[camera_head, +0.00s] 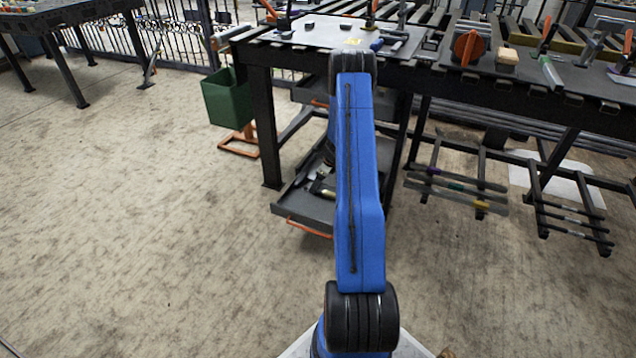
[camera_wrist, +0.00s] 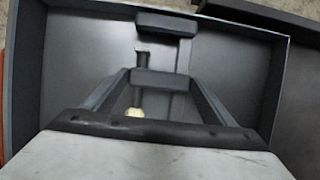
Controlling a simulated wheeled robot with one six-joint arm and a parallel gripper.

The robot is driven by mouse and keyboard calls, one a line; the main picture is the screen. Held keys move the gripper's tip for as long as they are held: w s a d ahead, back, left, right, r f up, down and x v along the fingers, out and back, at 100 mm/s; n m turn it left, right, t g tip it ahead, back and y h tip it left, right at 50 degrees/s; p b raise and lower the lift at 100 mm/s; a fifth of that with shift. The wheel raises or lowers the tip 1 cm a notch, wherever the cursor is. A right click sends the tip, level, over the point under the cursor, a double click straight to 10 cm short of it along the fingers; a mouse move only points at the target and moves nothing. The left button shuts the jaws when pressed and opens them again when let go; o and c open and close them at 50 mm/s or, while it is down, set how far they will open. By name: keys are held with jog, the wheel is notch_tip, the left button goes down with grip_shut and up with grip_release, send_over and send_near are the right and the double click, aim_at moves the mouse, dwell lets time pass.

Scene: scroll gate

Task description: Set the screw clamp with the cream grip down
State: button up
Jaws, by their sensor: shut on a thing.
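The screw clamp (camera_wrist: 168,24) shows in the wrist view, with a dark bar, dark jaws and a screw. Its cream grip (camera_wrist: 134,113) is near the base of my gripper. My gripper (camera_wrist: 164,80) is shut on the clamp, with a finger on each side of it. The clamp is over the floor of a grey tray (camera_wrist: 75,55). I cannot tell whether it touches the floor.
Clamps and other tools crowd the bench top and the right-hand bench (camera_head: 590,90). The floor at left is clear.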

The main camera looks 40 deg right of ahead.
jog(key=shift+f, duration=0.1)
jog(key=o, duration=1.7)
jog(key=shift+d+r, duration=0.1)
jog(key=shift+r, duration=0.2)
jog(key=shift+s+d+r, duration=0.25)
jog(key=shift+s+r, duration=0.35)
jog(key=shift+r, duration=0.05)
jog(key=shift+s+d+r, duration=0.2)
jog(key=shift+s+r, duration=0.4)
jog(key=s+d, duration=0.1)
jog(key=s, duration=0.2)
jog(key=s+d, duration=0.1)
jog(key=s, duration=0.2)
jog(key=s+d, duration=0.2)
jog(key=s, duration=0.1)
jog(key=shift+s+f, duration=0.1)
jog(key=shift+s, duration=0.25)
jog(key=shift+a, duration=0.1)
